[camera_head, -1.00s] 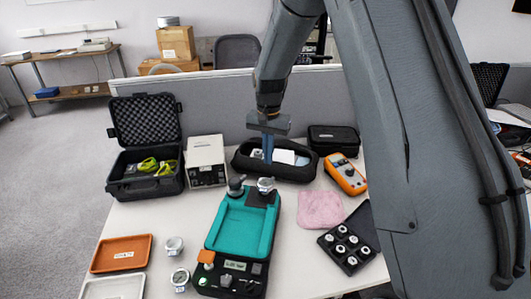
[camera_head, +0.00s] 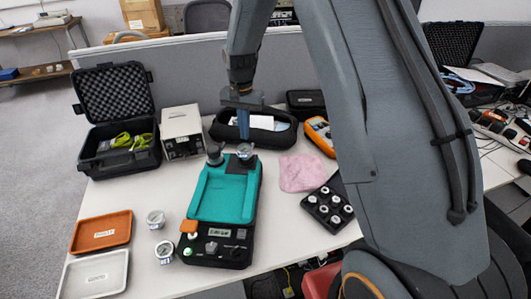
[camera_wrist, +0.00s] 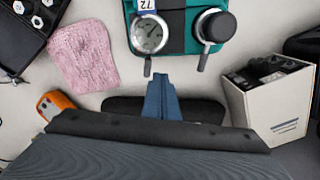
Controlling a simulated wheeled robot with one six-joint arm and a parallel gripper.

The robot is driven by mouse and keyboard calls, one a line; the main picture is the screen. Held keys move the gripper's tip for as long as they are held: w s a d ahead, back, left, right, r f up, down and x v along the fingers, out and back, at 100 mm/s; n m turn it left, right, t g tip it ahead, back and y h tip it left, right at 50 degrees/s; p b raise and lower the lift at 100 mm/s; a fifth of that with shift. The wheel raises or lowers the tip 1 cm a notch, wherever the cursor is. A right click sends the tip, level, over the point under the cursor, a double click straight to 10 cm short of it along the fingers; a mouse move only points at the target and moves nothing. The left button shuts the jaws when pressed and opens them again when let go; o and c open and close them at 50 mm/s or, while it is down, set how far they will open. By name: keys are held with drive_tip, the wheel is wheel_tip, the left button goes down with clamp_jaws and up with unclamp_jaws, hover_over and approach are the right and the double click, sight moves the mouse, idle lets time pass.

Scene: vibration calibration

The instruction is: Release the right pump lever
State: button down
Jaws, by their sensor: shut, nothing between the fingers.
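The teal-topped pump unit (camera_head: 222,195) stands on the table with a black front panel. At its back edge are a round gauge (camera_head: 245,152) on the right and a dark round knob (camera_head: 214,155) on the left. In the wrist view the gauge (camera_wrist: 150,33) has a short grey lever (camera_wrist: 147,66) pointing toward my gripper, and the knob (camera_wrist: 215,25) has a similar lever (camera_wrist: 203,60). My gripper (camera_head: 243,134) is shut and empty just behind the gauge. Its blue fingers (camera_wrist: 161,82) look close beside the gauge's lever; contact cannot be told.
A black pouch (camera_head: 222,132) lies behind the unit. A white box (camera_head: 182,118) and an open black case (camera_head: 92,160) stand to the left. A pink cloth (camera_head: 300,172) and a black tray of round parts (camera_head: 318,222) are on the right. Orange and white trays lie front left.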

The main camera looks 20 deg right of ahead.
sight(253, 144)
drive_tip(key=d+f+m+b, duration=0.1)
drive_tip(key=f+m+b, duration=0.1)
drive_tip(key=m, duration=0.1)
drive_tip(key=s+d+f+m, duration=0.1)
drive_tip(key=shift+s+d+f+m+b, duration=0.1)
drive_tip(key=shift+d+f+m+b, duration=0.2)
drive_tip(key=shift+f+b, duration=0.1)
drive_tip(key=s+d+m+p, duration=0.2)
drive_tip(key=s+m, duration=0.3)
drive_tip(key=m, duration=0.6)
drive_tip(key=shift+s+d+r+p, duration=0.2)
drive_tip(key=shift+s+d+p, duration=0.15)
drive_tip(key=shift+p, duration=0.55)
wheel_tip(253, 144, up, 7)
drive_tip(key=p, duration=0.4)
drive_tip(key=shift+f, duration=0.15)
